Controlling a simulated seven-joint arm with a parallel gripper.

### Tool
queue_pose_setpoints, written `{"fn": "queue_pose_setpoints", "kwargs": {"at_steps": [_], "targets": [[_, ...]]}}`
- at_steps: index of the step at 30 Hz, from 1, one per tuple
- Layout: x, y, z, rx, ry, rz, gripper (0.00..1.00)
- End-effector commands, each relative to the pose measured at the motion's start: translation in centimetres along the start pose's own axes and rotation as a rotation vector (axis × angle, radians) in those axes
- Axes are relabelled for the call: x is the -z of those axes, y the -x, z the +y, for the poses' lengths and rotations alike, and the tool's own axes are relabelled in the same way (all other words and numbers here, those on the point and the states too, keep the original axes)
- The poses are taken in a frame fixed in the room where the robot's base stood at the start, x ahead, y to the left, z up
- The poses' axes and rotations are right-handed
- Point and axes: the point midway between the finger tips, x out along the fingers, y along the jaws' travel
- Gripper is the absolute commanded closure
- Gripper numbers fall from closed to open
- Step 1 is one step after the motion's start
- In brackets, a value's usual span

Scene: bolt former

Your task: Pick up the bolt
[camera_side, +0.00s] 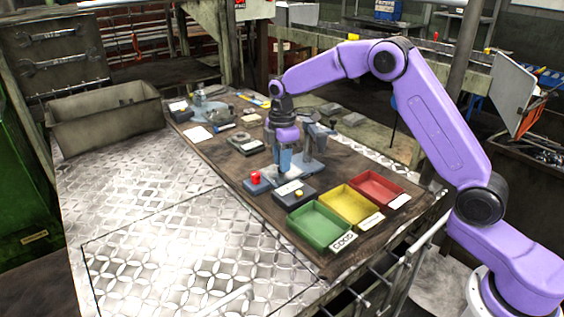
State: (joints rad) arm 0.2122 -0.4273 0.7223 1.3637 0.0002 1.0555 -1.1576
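My gripper (285,168) points down over the middle of the brown work board, beside a grey-blue upright fixture (315,145). Its blue-grey fingers are small in the side view and partly merge with the fixture, so I cannot tell whether they are open or shut. I cannot make out the bolt; it may be hidden by the gripper or the fixture, or be too small to see.
Green (319,244), yellow (348,221) and red (378,203) trays lie to the right. Tools lie behind.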

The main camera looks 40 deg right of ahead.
Motion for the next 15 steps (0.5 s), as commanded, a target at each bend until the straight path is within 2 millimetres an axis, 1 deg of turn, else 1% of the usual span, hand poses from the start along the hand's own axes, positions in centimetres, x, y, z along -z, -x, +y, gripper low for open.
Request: {"fn": "queue_pose_setpoints", "kwargs": {"at_steps": [1,2,3,11,15], "targets": [[0.0,0.02,0.01,0.0,0.0,0.0,0.89],[0.0,0.02,0.01,0.0,0.0,0.0,0.99],[0.0,0.03,0.01,0.0,0.0,0.0,1.0],[0.01,0.08,0.03,-0.001,0.0,0.0,1.0],[0.02,0.41,0.06,-0.002,0.0,0.001,1.0]]}}
